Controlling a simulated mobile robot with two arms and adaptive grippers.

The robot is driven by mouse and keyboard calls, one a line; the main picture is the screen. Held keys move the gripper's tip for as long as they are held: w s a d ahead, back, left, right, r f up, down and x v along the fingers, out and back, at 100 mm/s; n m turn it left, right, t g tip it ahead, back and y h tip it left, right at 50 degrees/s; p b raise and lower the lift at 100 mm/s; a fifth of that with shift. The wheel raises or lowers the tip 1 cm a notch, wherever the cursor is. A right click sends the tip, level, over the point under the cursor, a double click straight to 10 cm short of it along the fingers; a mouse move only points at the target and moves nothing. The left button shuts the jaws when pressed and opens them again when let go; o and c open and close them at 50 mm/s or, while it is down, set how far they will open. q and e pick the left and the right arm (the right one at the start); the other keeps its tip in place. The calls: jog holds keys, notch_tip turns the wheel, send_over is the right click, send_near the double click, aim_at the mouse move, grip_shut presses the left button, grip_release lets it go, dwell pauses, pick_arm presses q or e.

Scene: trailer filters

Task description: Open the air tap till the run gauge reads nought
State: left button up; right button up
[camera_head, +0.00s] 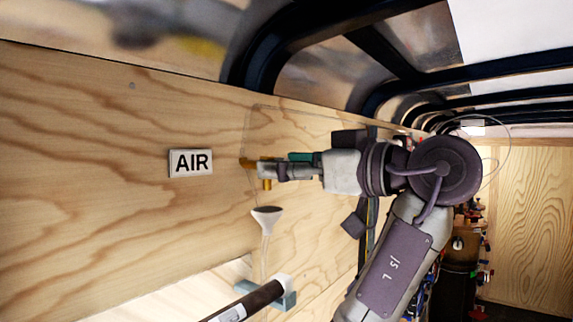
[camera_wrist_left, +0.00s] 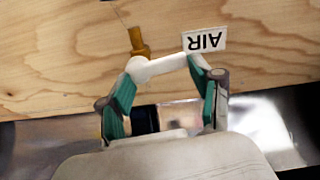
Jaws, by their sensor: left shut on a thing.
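The brass air tap (camera_head: 267,184) sticks out of the plywood wall, to the right of the white AIR label (camera_head: 190,162). In the left wrist view its brass body (camera_wrist_left: 138,40) shows beside the upside-down label (camera_wrist_left: 204,40). My left gripper (camera_head: 272,170) is at the tap, its fingers pointing left along the wall. In the wrist view the fingers with green parts are shut on a pale bar (camera_wrist_left: 160,68) that meets the brass body and looks like the tap's handle. My gripper partly covers the tap in the head view. I cannot make out a run gauge. My right gripper is not in view.
Below the tap are a white funnel (camera_head: 267,216) on a clear tube and a dark cylinder (camera_head: 245,301) in a blue-grey clamp (camera_head: 284,293). Dark cylinders with coloured fittings (camera_head: 460,270) stand at the back right. Black roof ribs (camera_head: 385,50) run overhead. The wall left of the label is clear.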

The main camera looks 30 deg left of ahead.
pick_arm(q)
jog(key=shift+c, duration=0.6)
jog(key=shift+w+f+n+b, duration=0.2)
jog(key=shift+f+n+b, duration=0.2)
jog(key=shift+n+b, duration=1.45)
jog(key=shift+w+f+n+b, duration=0.2)
jog(key=shift+f+n+b, duration=0.4)
jog(key=shift+n, duration=2.3)
jog(key=shift+w+f+n+b, duration=0.2)
jog(key=shift+n+b, duration=1.25)
jog(key=shift+n, duration=0.9)
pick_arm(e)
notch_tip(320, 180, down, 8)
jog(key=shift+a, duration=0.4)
pick_arm(q)
jog(key=o, duration=1.1)
jog(key=shift+a, duration=0.1)
jog(key=shift+o, duration=0.2)
